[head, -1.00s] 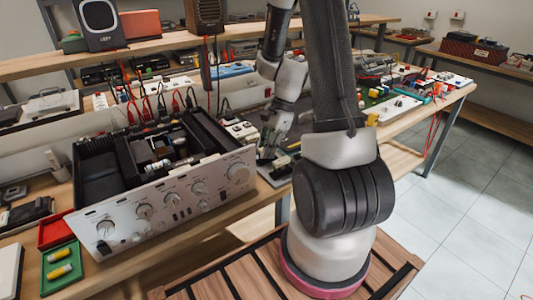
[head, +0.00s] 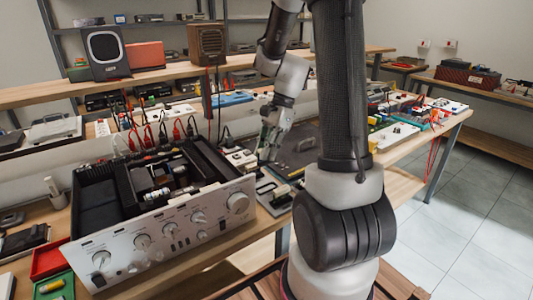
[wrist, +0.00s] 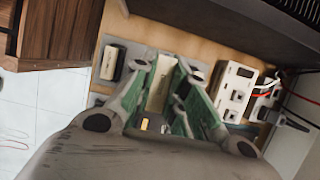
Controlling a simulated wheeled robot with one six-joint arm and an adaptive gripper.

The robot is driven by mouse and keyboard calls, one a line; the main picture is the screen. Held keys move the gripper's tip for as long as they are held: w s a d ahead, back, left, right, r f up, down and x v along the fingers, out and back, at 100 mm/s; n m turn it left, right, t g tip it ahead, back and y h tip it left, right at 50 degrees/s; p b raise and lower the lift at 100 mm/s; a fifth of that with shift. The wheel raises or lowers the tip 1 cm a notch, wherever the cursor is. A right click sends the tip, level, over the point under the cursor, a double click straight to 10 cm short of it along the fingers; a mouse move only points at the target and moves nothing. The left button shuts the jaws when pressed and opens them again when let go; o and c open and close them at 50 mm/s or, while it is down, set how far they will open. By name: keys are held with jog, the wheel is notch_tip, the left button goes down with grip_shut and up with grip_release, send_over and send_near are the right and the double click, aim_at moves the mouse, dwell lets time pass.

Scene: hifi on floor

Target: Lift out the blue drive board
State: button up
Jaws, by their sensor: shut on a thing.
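The hi-fi (head: 165,225) stands on the bench with its lid off and its silver front towards me. Dark compartments and small parts show inside, but I cannot pick out a blue drive board there. My gripper (head: 266,152) is right of and behind the hi-fi, low over the bench. In the wrist view my gripper (wrist: 165,72) has greenish fingers closed around a narrow cream labelled piece (wrist: 157,92). Whether this belongs to the drive board, I cannot tell. A blue flat item (head: 232,99) lies farther back; I cannot tell what it is.
A white terminal box (head: 240,158) with cables is close to my gripper; it also shows in the wrist view (wrist: 238,88). A cream block (wrist: 113,62) lies on the other side. Red (head: 50,260) and green (head: 55,287) trays stand at front left. Test leads hang behind the hi-fi.

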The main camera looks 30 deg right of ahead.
grip_shut()
jog(key=shift+r, duration=0.15)
jog(key=shift+r, duration=3.65)
jog(key=shift+f, duration=0.15)
